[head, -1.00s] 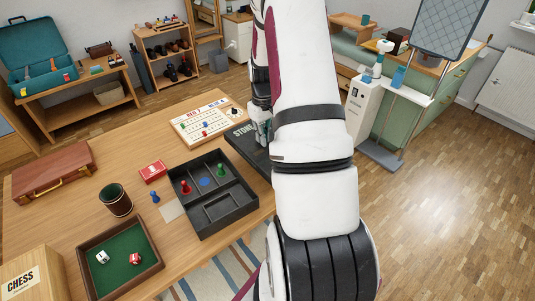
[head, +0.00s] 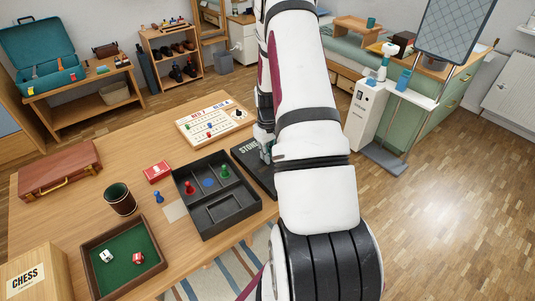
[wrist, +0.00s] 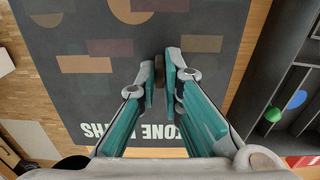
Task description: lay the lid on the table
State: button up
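The lid (head: 252,168) is a flat dark panel with pale "STONE" lettering, seen in the head view right of the dark compartment box (head: 225,226). My arm hides its right part. In the wrist view the lid (wrist: 100,95) shows muted coloured patches and upside-down lettering. My gripper (wrist: 167,82) is over the lid, its fingertips close together on a small dark part at its middle. In the head view my gripper (head: 265,148) is partly hidden by my arm. The lid looks level; I cannot tell whether it touches the table (head: 90,215).
A scoring board (head: 211,122) lies behind the lid. A red card box (head: 157,172), dice cup (head: 119,199), green dice tray (head: 124,257), brown case (head: 60,171) and chess box (head: 35,272) occupy the left side.

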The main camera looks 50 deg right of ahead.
jog(key=o, duration=0.3)
jog(key=shift+r, duration=0.15)
notch_tip(320, 180, up, 12)
jog(key=a+r+n+t+h, duration=0.1)
jog(key=a+r+t, duration=0.1)
jog(key=a+r, duration=1.7)
jog(key=s+a+r+n+t+y, duration=0.1)
jog(key=s+a+r, duration=0.5)
jog(key=s+a, duration=0.9)
jog(key=shift+s+a+n+t, duration=0.2)
jog(key=shift+a+n+t, duration=0.15)
jog(key=shift+t, duration=0.55)
